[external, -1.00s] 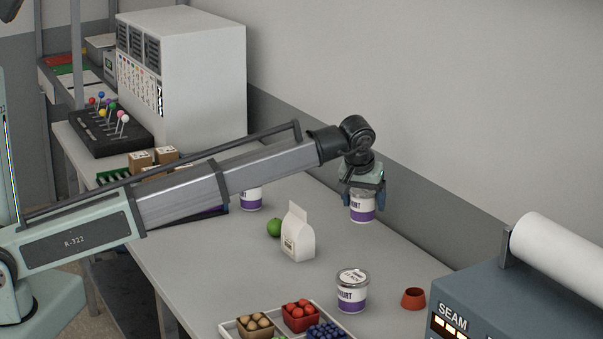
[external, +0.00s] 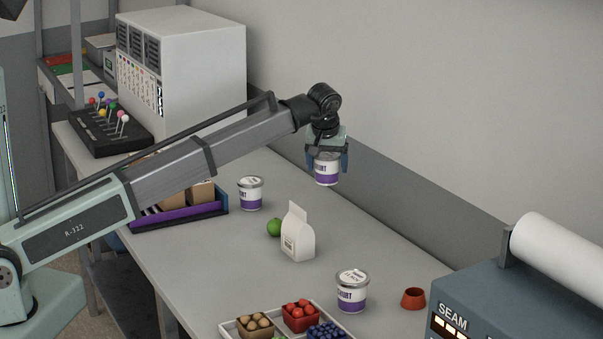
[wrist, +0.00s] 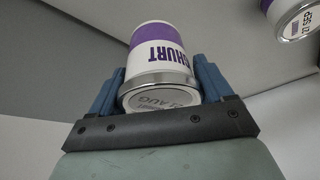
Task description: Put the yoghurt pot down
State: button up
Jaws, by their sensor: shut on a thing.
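My gripper (external: 327,160) is shut on a white and purple yoghurt pot (external: 327,172). It holds the pot upright above the far side of the table. In the wrist view the held pot (wrist: 160,55) sits between the blue fingers, and its lid reads AUG, the day partly unclear. A second yoghurt pot (external: 250,194) stands on the table to the left of my gripper. In the wrist view another pot (wrist: 292,15), its lid marked 27 SEP, shows at the top right. A third pot (external: 351,292) stands near the front.
A white carton (external: 298,240) and a green fruit (external: 274,227) stand mid-table. A white tray (external: 230,329) of produce punnets, a small terracotta pot (external: 413,298) and the SEAM machine (external: 480,300) are at the front. Bare table lies below my gripper.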

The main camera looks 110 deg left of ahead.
jog(key=s+a+n+g, duration=0.1)
jog(key=s+a+n, duration=0.1)
jog(key=s+a, duration=1.05)
jog(key=s+a+n, duration=0.1)
jog(key=s+a, duration=0.8)
jog(key=s, duration=0.6)
jog(key=shift+w+a+f+m+t, duration=0.25)
jog(key=shift+w+a+f+m, duration=0.4)
jog(key=shift+f, duration=0.95)
jog(key=shift+w+a+f+m+t, duration=0.3)
jog(key=shift+f+m, duration=0.5)
jog(key=shift+f, duration=0.75)
jog(key=shift+w+a+f+m+t, duration=0.35)
jog(key=shift+a+f+m, duration=0.3)
jog(key=shift+f, duration=0.95)
jog(key=shift+d, duration=0.15)
jog(key=o, duration=1.1)
jog(key=shift+f, duration=0.15)
jog(key=shift+c, duration=0.2)
jog(key=v, duration=1.2)
jog(key=shift+w, duration=0.15)
